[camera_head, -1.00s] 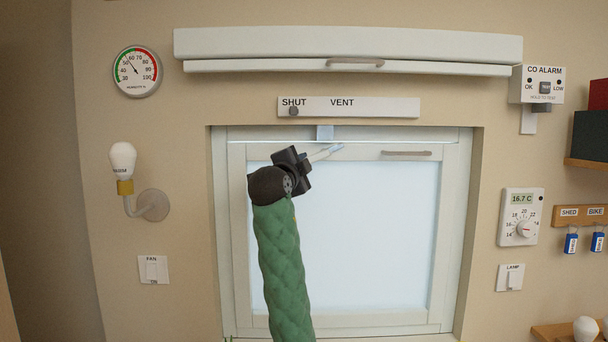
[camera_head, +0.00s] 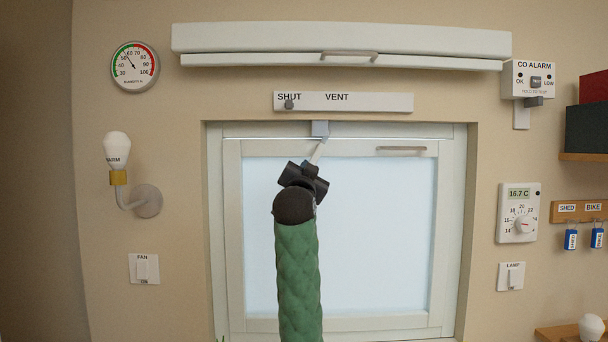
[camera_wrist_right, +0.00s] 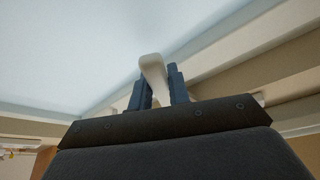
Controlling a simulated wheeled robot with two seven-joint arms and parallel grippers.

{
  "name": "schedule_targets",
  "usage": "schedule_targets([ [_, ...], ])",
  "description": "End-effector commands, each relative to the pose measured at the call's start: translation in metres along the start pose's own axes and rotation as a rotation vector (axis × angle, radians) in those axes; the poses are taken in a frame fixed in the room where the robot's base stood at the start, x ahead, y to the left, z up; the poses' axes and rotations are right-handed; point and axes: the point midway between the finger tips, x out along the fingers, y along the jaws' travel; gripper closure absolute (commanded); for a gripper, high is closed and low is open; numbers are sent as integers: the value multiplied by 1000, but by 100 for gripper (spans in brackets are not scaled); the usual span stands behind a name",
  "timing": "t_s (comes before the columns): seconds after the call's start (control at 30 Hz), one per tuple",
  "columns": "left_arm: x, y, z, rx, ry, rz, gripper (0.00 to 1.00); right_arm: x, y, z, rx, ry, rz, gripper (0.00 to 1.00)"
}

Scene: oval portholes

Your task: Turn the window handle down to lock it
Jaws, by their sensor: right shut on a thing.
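The window handle (camera_head: 317,152) is a pale lever below a small grey-blue mount (camera_head: 320,128) at the top of the white window frame. In the head view it slants steeply down and slightly left into my right gripper (camera_head: 310,170). The gripper is shut on its lower end and hides that end. In the right wrist view the handle (camera_wrist_right: 154,72) stands between the two dark fingers of the right gripper (camera_wrist_right: 157,84). The window sash (camera_head: 232,230) sits within its frame, with frosted glass. My left gripper is not in view.
A SHUT/VENT slider strip (camera_head: 350,102) and a white panel with a bar handle (camera_head: 340,43) are above the window. A second bar (camera_head: 402,149) is on the sash top. A wall lamp (camera_head: 117,150) is at left; a thermostat (camera_head: 519,213) and CO alarm (camera_head: 529,79) are at right.

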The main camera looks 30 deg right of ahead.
Motion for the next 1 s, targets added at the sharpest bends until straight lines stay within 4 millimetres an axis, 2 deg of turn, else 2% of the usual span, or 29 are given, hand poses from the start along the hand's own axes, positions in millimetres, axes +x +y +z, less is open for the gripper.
schedule_targets([
  [0.1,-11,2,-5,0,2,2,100,0,9,1,-102,0,-40,100],
  [0.27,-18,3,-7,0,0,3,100,1,17,-1,-229,-1,-92,100],
  [0.6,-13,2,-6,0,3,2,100,3,28,-5,-417,-2,-171,100],
  [1.0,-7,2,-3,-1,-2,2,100,3,32,-7,-484,-2,-200,100],
])
